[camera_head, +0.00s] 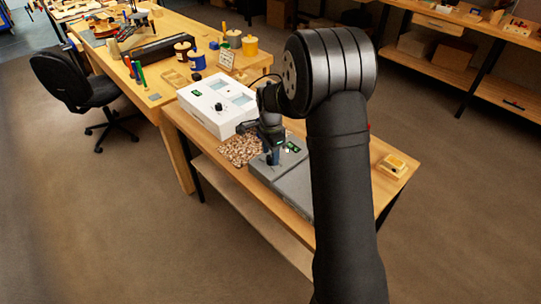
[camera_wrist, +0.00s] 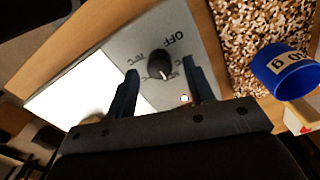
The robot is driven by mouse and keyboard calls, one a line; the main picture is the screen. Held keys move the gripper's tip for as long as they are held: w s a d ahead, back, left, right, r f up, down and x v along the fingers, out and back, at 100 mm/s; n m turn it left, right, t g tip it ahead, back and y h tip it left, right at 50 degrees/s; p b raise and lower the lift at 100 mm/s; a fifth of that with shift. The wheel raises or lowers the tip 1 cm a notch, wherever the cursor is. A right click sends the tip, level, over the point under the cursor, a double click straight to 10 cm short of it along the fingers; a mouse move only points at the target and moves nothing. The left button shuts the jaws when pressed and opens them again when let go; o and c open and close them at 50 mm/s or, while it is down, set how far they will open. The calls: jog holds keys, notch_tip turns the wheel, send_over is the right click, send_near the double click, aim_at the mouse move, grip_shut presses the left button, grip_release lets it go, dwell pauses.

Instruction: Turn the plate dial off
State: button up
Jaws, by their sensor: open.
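In the wrist view, a round black dial (camera_wrist: 160,66) with a pale pointer sits on a light grey panel (camera_wrist: 125,47). The word OFF is printed beside it, with fainter marks around it. The pointer is not lined up with OFF. My gripper (camera_wrist: 160,82) is open, its two fingers on either side of the dial in the picture; I cannot tell whether they touch it. In the head view my gripper (camera_head: 271,157) points down at a low grey box (camera_head: 285,185) with small green displays. The dial cannot be made out there.
A bed of brown chips (camera_head: 240,149) lies beside the box. A blue cup (camera_wrist: 284,72) with a paper label shows near the chips in the wrist view. A white instrument (camera_head: 212,117) with a black knob stands behind. A small yellow block (camera_head: 394,164) lies at the right.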

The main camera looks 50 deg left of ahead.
jog(key=shift+f, duration=0.8)
jog(key=c, duration=1)
